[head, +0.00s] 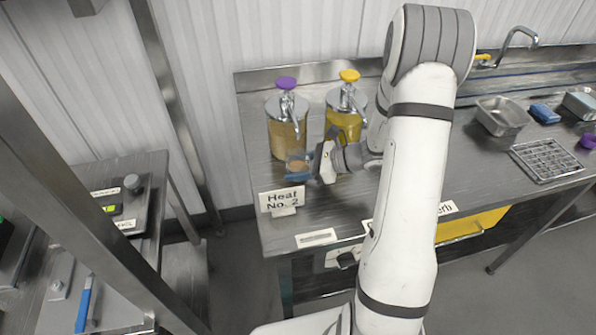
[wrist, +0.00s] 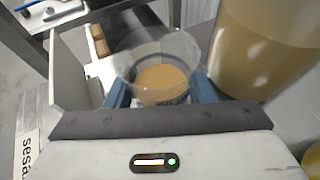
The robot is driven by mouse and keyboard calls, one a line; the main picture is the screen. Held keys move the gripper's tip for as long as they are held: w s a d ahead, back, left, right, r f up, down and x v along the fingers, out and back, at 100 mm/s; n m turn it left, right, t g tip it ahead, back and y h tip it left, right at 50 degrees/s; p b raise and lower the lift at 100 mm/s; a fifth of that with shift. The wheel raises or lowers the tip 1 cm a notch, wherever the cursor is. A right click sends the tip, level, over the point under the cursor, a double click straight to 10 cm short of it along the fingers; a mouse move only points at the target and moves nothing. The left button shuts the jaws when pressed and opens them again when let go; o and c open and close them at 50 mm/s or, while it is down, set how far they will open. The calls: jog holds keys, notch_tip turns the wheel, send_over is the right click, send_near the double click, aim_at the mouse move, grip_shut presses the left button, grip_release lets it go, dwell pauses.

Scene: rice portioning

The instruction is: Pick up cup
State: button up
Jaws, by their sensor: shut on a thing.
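A clear cup (wrist: 160,62) with tan liquid in it sits between the two blue fingers of my gripper (wrist: 160,92) in the wrist view. My gripper is shut on the cup, and the cup looks roughly upright. In the head view my gripper (head: 302,172) and the cup (head: 297,163) are small, at the left part of the steel counter, in front of the purple-topped dispenser. I cannot tell whether the cup's base touches the counter.
The purple-topped dispenser (head: 287,132) holds tan liquid and stands close by; the yellow-topped dispenser (head: 345,115) is beside it. A steel pan (head: 500,116) and grate (head: 545,160) are at the right.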

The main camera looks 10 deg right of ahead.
jog(key=shift+r, duration=0.8)
jog(key=s+d+b, duration=0.1)
jog(key=s+d, duration=0.1)
jog(key=d, duration=0.3)
jog(key=s+d+b, duration=0.1)
jog(key=s+d, duration=0.1)
jog(key=d, duration=0.3)
jog(key=s+d+b, duration=0.1)
jog(key=s+d, duration=0.1)
jog(key=d, duration=0.4)
jog(key=shift+s+f, duration=0.1)
jog(key=shift+s, duration=0.2)
